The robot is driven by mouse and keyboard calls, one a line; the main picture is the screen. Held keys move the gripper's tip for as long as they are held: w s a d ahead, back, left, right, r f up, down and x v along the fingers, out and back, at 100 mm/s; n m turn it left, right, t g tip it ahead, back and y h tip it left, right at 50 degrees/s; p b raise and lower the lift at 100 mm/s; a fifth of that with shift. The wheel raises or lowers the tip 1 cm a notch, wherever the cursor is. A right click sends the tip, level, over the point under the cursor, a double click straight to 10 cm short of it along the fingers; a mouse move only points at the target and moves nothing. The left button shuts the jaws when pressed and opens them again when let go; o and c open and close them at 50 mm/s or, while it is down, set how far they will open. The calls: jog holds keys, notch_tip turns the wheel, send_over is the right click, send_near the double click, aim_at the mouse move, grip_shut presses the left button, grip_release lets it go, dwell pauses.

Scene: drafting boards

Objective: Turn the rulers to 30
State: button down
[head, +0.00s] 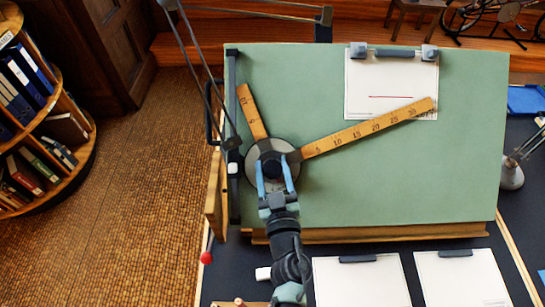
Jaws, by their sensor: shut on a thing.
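The drafting machine's two wooden rulers are joined at a round grey protractor head (254,172) on the lower left of the green drafting board (400,185). The long ruler (365,127) slants up to the right, its far end over the clipped paper. The short ruler (252,112) points up and slightly left. My gripper (275,172) reaches in from below, with its blue fingers on either side of the dark centre knob (272,168) and shut on it. The angle scale on the head is too small to read.
A paper with a red line (392,97) is clipped at the board's top right. Dark linkage rods (205,90) cross the upper left. A lamp (511,174) stands right of the board. White sheets (360,283) lie below it. A red-balled lever (206,257) is at lower left.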

jog(key=shift+d+r+n+y+p, duration=0.1)
jog(key=shift+n+y+p, duration=0.6)
jog(key=shift+n+p, duration=0.35)
jog(key=shift+g, duration=0.3)
jog(key=shift+c, duration=1)
grip_release()
jog(key=v, duration=1.3)
